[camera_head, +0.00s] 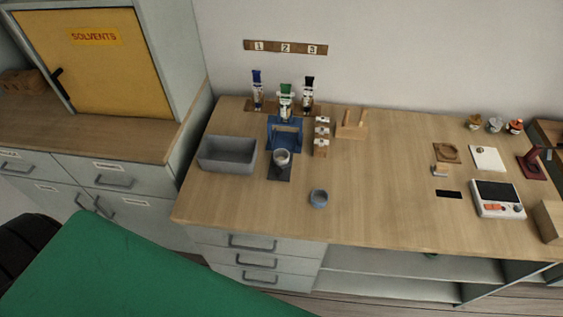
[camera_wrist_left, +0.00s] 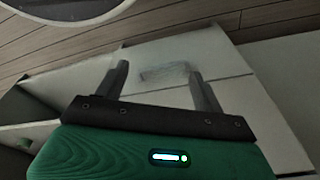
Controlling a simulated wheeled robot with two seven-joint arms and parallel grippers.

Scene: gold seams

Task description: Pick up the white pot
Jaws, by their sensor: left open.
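A small whitish pot (camera_head: 282,157) stands on a dark pad in front of the blue stand (camera_head: 284,137) on the wooden bench. A second small pale pot (camera_head: 495,124) sits at the bench's back right, between two other small pots; I cannot tell which one the task means. My left gripper (camera_wrist_left: 159,71) is open and empty in the left wrist view, its two dark fingers apart over pale drawer fronts. No pot shows in that view. The left gripper's fingers do not show in the head view. My right gripper is in neither view.
A grey bin (camera_head: 227,154) stands left of the stand, and a blue-grey ring (camera_head: 319,198) lies near the front edge. Wooden blocks (camera_head: 321,137) stand to the right. A white scale-like device (camera_head: 497,198) sits at right. The middle of the bench (camera_head: 385,185) is clear.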

